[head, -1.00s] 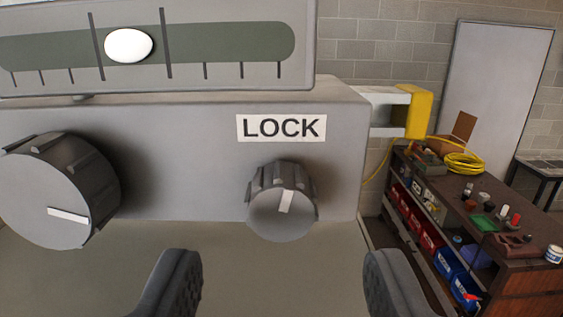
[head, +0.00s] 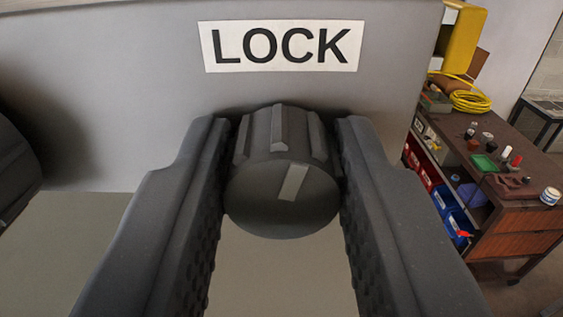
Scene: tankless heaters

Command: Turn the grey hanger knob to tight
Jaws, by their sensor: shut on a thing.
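A grey ribbed knob (head: 282,205) with a pale pointer mark on its face stands out from the grey panel under a LOCK label (head: 281,46). The mark runs from upper right to lower left. My gripper (head: 284,165) has one finger on each side of this knob, and both fingers press against its ribbed rim. Part of a second, larger dark knob (head: 15,170) shows at the left edge. No "tight" or "hanger" wording is in view.
The grey panel (head: 110,90) fills the back. A workbench (head: 530,195) with small items and blue and red bins stands at the right, with a coiled yellow hose (head: 470,101) on it. A yellow part (head: 463,40) sticks out beyond the panel's right end.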

